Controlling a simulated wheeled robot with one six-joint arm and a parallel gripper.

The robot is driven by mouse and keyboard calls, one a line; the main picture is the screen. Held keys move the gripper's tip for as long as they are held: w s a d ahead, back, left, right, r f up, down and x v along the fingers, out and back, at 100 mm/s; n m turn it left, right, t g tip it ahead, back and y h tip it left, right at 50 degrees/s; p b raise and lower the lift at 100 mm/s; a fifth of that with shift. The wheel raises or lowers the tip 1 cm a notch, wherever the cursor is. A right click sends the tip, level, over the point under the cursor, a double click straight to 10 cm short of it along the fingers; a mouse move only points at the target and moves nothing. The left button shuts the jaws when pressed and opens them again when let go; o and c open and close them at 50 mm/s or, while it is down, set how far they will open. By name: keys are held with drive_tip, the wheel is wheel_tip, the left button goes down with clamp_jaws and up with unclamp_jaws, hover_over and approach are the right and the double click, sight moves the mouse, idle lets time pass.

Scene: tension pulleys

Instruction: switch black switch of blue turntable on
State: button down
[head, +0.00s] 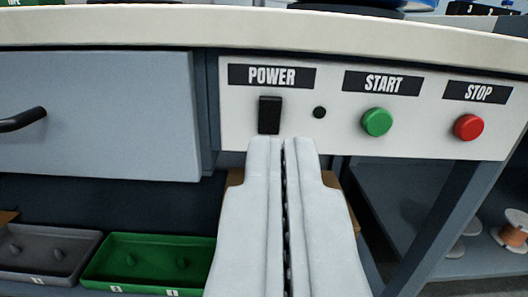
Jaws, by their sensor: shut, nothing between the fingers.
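The black switch (269,115) sits under the POWER label (271,76) on a white control panel (335,135) below the tabletop edge. My gripper (282,142) is shut and empty. Its fingertips point at the panel, just below the switch in the picture. I cannot tell whether they touch it. The blue turntable cannot be made out for sure; only a bit of a blue thing (405,5) shows on the table at the top edge.
A small black dot (319,112), a green START button (377,122) and a red STOP button (468,127) lie right of the switch. A drawer (110,120) with a black handle (22,119) is left. Green (150,262) and grey (45,257) trays lie below.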

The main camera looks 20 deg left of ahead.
sight(271, 107)
drive_tip(key=shift+y, duration=0.5)
drive_tip(key=f, duration=0.1)
drive_tip(key=w+f, duration=0.1)
drive_tip(key=f, duration=0.3)
drive_tip(key=shift+w+d+f, duration=0.1)
drive_tip(key=shift+w+f, duration=0.15)
drive_tip(key=x, duration=1.3)
drive_tip(key=shift+w, duration=0.5)
